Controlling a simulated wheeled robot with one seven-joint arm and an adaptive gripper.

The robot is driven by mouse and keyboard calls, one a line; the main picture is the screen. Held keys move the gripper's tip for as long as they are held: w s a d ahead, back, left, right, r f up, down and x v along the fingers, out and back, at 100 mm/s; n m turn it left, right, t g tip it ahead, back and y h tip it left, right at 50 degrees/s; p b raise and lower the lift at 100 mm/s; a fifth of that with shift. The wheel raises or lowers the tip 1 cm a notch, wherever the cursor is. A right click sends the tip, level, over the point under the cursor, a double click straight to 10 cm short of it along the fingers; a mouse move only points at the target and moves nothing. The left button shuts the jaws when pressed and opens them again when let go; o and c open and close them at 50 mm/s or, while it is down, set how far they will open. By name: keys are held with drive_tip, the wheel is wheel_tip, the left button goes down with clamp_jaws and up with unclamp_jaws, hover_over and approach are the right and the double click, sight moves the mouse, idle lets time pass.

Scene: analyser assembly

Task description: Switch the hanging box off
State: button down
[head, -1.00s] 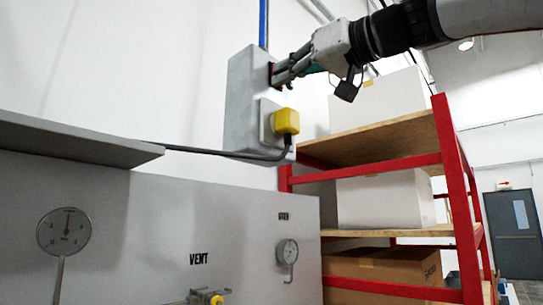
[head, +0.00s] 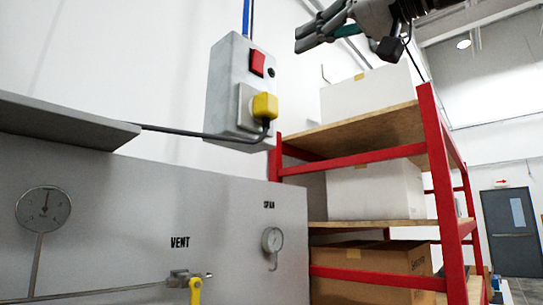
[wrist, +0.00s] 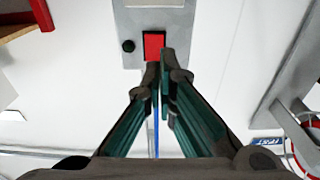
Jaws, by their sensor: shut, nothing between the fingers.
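The hanging box (head: 226,84) is a grey box hung from above on a blue line in front of the white wall. Its face has a red switch (head: 257,63), a small dark knob (head: 271,72) and a yellow plug (head: 265,106) in a socket with a dark cable. My gripper (head: 300,40) is shut and empty, up and right of the box, apart from it in the head view. In the wrist view the shut fingertips (wrist: 159,68) overlap the lower edge of the red switch (wrist: 154,46). Whether the switch is on or off I cannot tell.
A red-framed shelf (head: 440,150) with white boxes (head: 375,190) and a brown carton (head: 370,268) stands right of the hanging box. Below is a grey panel (head: 120,200) with gauges and a yellow-handled valve (head: 195,287). A grey ledge (head: 60,125) juts out at left.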

drive_tip(key=shift+v, duration=2.05)
drive_tip(key=w+d+f+m+g+h, duration=0.1)
drive_tip(key=w+f+m+g+h, duration=0.15)
drive_tip(key=f, duration=1.15)
drive_tip(key=w+d+f+m+g+h, duration=0.1)
drive_tip(key=f+m+h, duration=0.3)
drive_tip(key=f, duration=1)
drive_tip(key=s+d+f+g+h, duration=0.1)
drive_tip(key=s+f, duration=0.3)
drive_tip(key=f, duration=0.7)
drive_tip(key=s+d+f+m+g+h, duration=0.1)
drive_tip(key=s+f, duration=0.4)
drive_tip(key=f, duration=0.6)
drive_tip(key=s+d+f+m+g+h, duration=0.1)
drive_tip(key=s+d+f+g+h, duration=0.2)
drive_tip(key=f, duration=0.8)
drive_tip(key=shift+s+d+f+h, duration=0.25)
drive_tip(key=shift+s+d+h, duration=0.5)
drive_tip(key=shift+d+h, duration=0.1)
